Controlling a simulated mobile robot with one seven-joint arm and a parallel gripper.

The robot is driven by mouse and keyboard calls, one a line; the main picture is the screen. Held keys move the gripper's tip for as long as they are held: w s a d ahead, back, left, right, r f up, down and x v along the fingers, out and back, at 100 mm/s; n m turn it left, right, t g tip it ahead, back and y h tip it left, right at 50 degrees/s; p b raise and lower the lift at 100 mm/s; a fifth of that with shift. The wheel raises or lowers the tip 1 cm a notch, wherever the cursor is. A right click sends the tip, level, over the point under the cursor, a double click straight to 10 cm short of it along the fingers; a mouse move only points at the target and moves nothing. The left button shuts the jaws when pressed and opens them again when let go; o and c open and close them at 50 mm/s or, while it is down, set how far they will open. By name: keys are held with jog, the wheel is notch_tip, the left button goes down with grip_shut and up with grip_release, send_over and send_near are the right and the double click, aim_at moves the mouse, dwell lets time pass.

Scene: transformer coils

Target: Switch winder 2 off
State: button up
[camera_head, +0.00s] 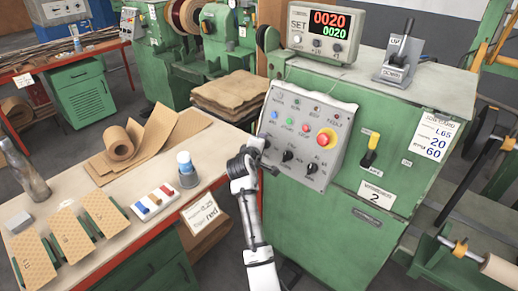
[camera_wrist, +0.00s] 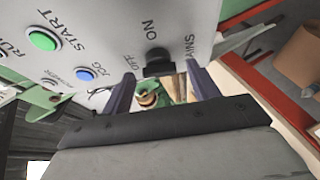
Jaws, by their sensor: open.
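Winder 2 is the green machine (camera_head: 340,215) at the right, with a plate (camera_head: 376,196) reading 2. Its grey control panel (camera_head: 300,112) carries lamps, buttons and black knobs. In the wrist view a black knob (camera_wrist: 158,62) sits beside the words ON, OFF and MAINS. My gripper (camera_wrist: 160,84) is open, its two fingers pointing at the panel with the knob between and just beyond the tips. I cannot tell whether they touch it, or which way the knob is turned. In the head view my gripper (camera_head: 248,158) is at the panel's lower left edge.
A red emergency button (camera_head: 326,138) and a yellow-black lever (camera_head: 370,150) are right of my gripper. A counter (camera_head: 318,30) on top reads 0020 twice. A bench (camera_head: 110,225) with cards, coloured pieces and a brown roll stands close at the left.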

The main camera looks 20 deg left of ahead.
jog(key=a+b+v, duration=0.1)
jog(key=b+v, duration=0.2)
jog(key=v, duration=1)
jog(key=shift+s+d+b, duration=0.4)
jog(key=shift+d, duration=0.05)
jog(key=shift+r, duration=0.15)
